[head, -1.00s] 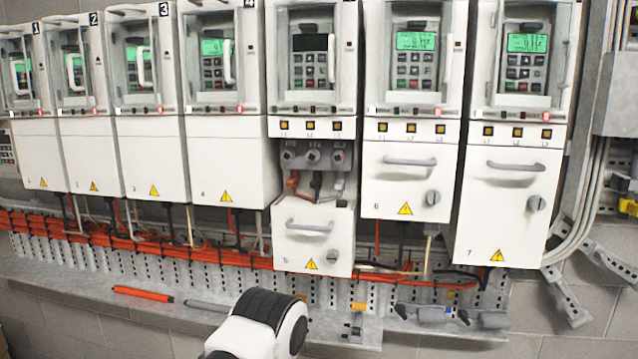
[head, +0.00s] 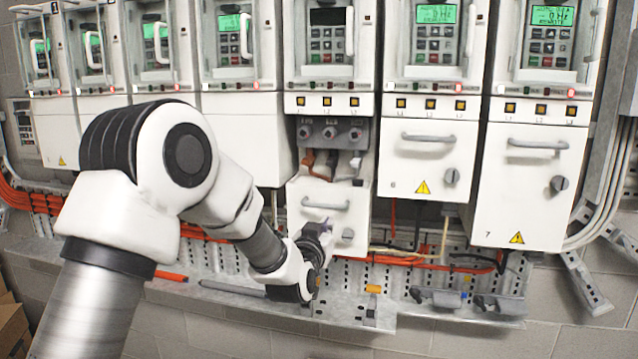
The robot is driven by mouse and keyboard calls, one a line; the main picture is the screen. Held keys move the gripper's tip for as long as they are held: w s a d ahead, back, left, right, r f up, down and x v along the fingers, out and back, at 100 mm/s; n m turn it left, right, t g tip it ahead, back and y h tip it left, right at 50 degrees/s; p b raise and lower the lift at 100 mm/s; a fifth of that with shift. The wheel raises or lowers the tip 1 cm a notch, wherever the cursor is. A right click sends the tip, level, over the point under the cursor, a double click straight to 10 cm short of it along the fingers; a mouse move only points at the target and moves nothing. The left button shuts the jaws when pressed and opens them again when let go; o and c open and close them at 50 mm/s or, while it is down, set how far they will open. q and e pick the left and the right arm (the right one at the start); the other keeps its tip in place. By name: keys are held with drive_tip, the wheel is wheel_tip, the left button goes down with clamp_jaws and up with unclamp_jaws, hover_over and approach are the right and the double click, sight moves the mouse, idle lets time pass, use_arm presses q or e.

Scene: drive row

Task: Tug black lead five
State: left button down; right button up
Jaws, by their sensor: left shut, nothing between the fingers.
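Drive five has a dark display and its lower cover (head: 310,191) hangs lowered, leaving a grey row of three round terminals (head: 330,134) exposed. Below the terminals are short leads: a brown-orange one (head: 307,160) at the left, a dark one (head: 331,163) in the middle, and a grey one (head: 356,163) at the right. The cover hides their lower ends. My left gripper (head: 322,238) is shut and empty, in front of the bottom of the lowered cover and below the leads. Its fingertips are small and hard to make out. My right gripper is not in view.
Closed drive six (head: 428,155) and drive seven (head: 527,190) stand to the right. My left arm covers parts of the drives at the left. A grey ledge (head: 345,308) below holds an orange tool (head: 171,276) and grey clamps (head: 437,298). Orange cables run behind.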

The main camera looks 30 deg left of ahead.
use_arm(q)
wheel_tip(320, 180, up, 11)
drive_tip(key=a+n+t+y, duration=0.1)
drive_tip(key=a+t+y, duration=0.1)
drive_tip(key=t, duration=0.1)
drive_tip(key=p, duration=0.6)
approach(333, 151)
drive_tip(key=shift+g, duration=0.3)
drive_tip(key=w+r, duration=0.1)
drive_tip(key=w, duration=0.1)
drive_tip(key=w+a+r, duration=0.1)
drive_tip(key=r, duration=0.1)
drive_tip(key=shift+w+a, duration=0.1)
drive_tip(key=shift+w, duration=0.3)
drive_tip(key=shift+w+a, duration=0.15)
drive_tip(key=shift+w, duration=0.35)
drive_tip(key=shift+s+f+h, duration=0.1)
drive_tip(key=shift+f+h, duration=0.3)
drive_tip(key=shift+f, duration=0.2)
